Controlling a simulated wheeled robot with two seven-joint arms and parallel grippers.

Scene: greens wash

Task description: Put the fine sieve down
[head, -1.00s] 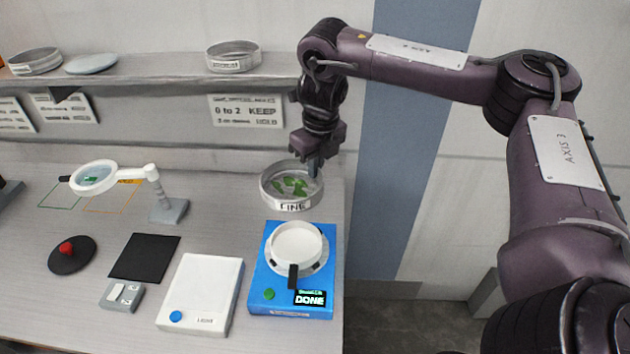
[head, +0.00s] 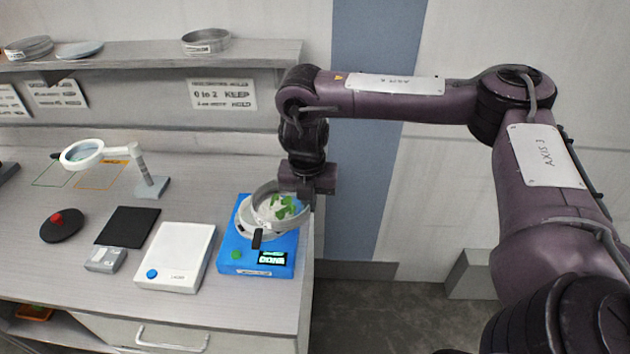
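The fine sieve (head: 262,194) is a round, pale-rimmed sieve with green leaves (head: 285,207) in it. It is over the white round top (head: 250,227) of the blue device (head: 228,258) and hides much of that top. It looks tilted; I cannot tell whether it touches the device. My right gripper (head: 306,198) is at the sieve's right rim and appears shut on it, with the fingertips partly hidden. My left gripper is out of view.
A magnifier lamp (head: 150,185) stands farther back. The shelf (head: 130,66) holds another sieve (head: 206,42). Open bench lies behind the scale.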

